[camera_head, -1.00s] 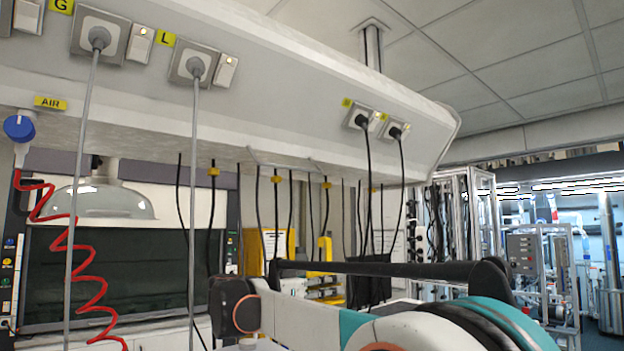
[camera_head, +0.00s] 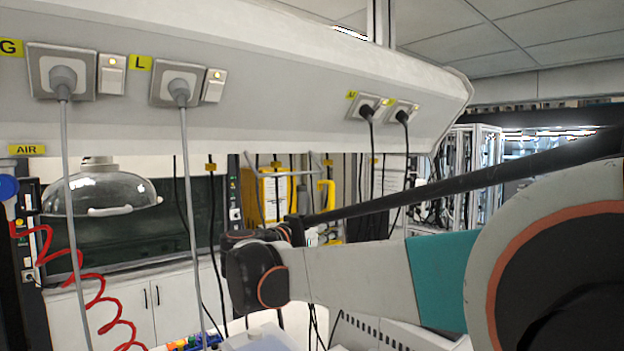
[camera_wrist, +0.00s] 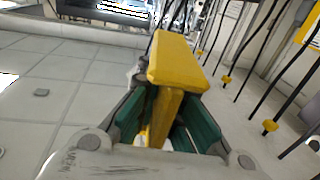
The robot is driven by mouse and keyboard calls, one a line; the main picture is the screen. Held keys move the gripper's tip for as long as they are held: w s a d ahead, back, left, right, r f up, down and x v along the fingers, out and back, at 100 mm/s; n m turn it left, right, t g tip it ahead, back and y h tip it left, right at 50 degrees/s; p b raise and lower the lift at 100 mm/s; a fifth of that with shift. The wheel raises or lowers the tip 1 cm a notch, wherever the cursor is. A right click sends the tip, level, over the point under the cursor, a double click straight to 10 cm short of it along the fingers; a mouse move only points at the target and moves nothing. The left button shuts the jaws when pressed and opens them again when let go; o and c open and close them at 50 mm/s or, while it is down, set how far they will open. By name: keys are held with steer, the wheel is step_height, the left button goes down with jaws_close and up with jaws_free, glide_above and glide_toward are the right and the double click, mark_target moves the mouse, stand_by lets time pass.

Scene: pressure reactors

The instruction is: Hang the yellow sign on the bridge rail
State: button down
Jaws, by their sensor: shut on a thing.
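In the wrist view the yellow sign (camera_wrist: 178,62) is between the green-lined fingers of my gripper (camera_wrist: 165,122), which is shut on it. Its thick yellow top faces the camera, with a narrower yellow part running down between the fingers. Its lower end is hidden. In the head view the white overhead bridge (camera_head: 270,75) crosses the upper picture. A thin grey bar (camera_head: 280,173) shows below its lower edge; I cannot tell if this is the rail. My arm fills the lower right, and my gripper's fingers and the held sign cannot be made out there.
Grey cables (camera_head: 186,220) and black cables (camera_head: 371,160) hang from the bridge's sockets. A red coiled air hose (camera_head: 95,300) hangs at the left. Behind stand a glass-domed hood (camera_head: 100,193) and white cabinets (camera_head: 130,310). The wrist view shows open tiled floor (camera_wrist: 60,80) at left.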

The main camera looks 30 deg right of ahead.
steer(key=shift+n+t+y, duration=0.4)
steer(key=shift+n+t, duration=0.2)
steer(key=shift+t, duration=0.2)
steer(key=r+p, duration=0.1)
steer(key=p, duration=0.1)
steer(key=s+r+p, duration=0.1)
steer(key=r, duration=0.1)
steer(key=s+r+p, duration=0.1)
steer(key=r+p, duration=0.1)
steer(key=shift+s+a+p, duration=0.1)
steer(key=shift+a+p, duration=0.2)
steer(key=shift+p, duration=0.05)
steer(key=shift+f, duration=0.1)
steer(key=w+a+f+b, duration=0.1)
steer(key=w+a+f, duration=0.1)
steer(key=w, duration=1.1)
steer(key=shift+a+f, duration=0.15)
steer(key=shift+a, duration=0.05)
steer(key=shift+s, duration=0.1)
steer(key=c, duration=1.7)
jaws_free()
steer(key=shift+a, duration=0.15)
